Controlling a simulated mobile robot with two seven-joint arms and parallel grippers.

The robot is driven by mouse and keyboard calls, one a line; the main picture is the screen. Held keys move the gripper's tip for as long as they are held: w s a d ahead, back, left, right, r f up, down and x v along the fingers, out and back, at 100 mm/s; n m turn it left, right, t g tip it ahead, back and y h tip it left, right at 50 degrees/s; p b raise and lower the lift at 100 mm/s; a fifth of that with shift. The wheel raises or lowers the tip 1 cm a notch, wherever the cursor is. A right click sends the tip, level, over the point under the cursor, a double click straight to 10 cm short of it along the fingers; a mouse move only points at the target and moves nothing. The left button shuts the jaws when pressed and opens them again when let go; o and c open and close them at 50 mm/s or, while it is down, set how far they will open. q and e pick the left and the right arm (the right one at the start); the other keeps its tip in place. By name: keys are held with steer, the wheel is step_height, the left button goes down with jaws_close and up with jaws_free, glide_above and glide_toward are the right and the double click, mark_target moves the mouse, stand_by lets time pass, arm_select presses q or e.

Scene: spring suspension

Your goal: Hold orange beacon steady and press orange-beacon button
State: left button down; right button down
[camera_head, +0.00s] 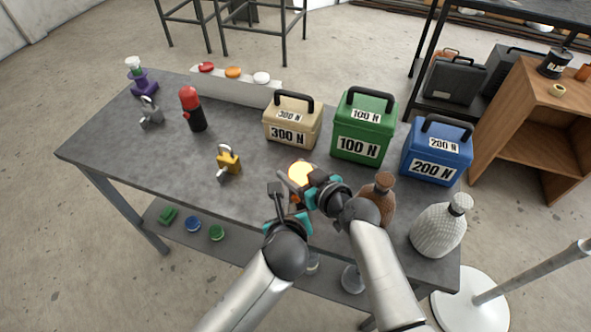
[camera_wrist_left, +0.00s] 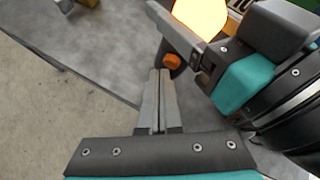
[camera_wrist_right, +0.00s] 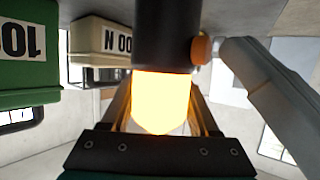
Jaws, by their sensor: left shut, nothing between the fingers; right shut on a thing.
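The orange beacon (camera_head: 301,173) stands near the table's front edge, its dome glowing bright yellow-orange. In the right wrist view its black body (camera_wrist_right: 165,35) and the lit dome (camera_wrist_right: 160,98) show. Its orange button (camera_wrist_right: 201,50) sticks out from the side of the body; it also shows in the left wrist view (camera_wrist_left: 172,61). My right gripper (camera_head: 297,177) is shut around the dome. My left gripper (camera_head: 277,194) is shut and empty. Its fingertips (camera_wrist_left: 164,74) are just beside the button; whether they touch it I cannot tell.
Tan (camera_head: 291,123), green (camera_head: 363,128) and blue (camera_head: 436,153) weight boxes stand behind. A brown bottle (camera_head: 381,190) and a woven white bottle (camera_head: 439,231) are to the right. A yellow padlock (camera_head: 228,161) and a red beacon (camera_head: 192,108) are left. The table's left part has free room.

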arm_select(q)
steer(key=s+a, duration=0.1)
steer(key=s, duration=0.4)
steer(key=shift+s+a, duration=0.4)
arm_select(e)
steer(key=shift+c, duration=0.3)
jaws_free()
steer(key=v, duration=1.2)
arm_select(q)
steer(key=shift+a, duration=0.1)
arm_select(e)
steer(key=shift+s+f, duration=0.1)
steer(key=shift+f, duration=0.05)
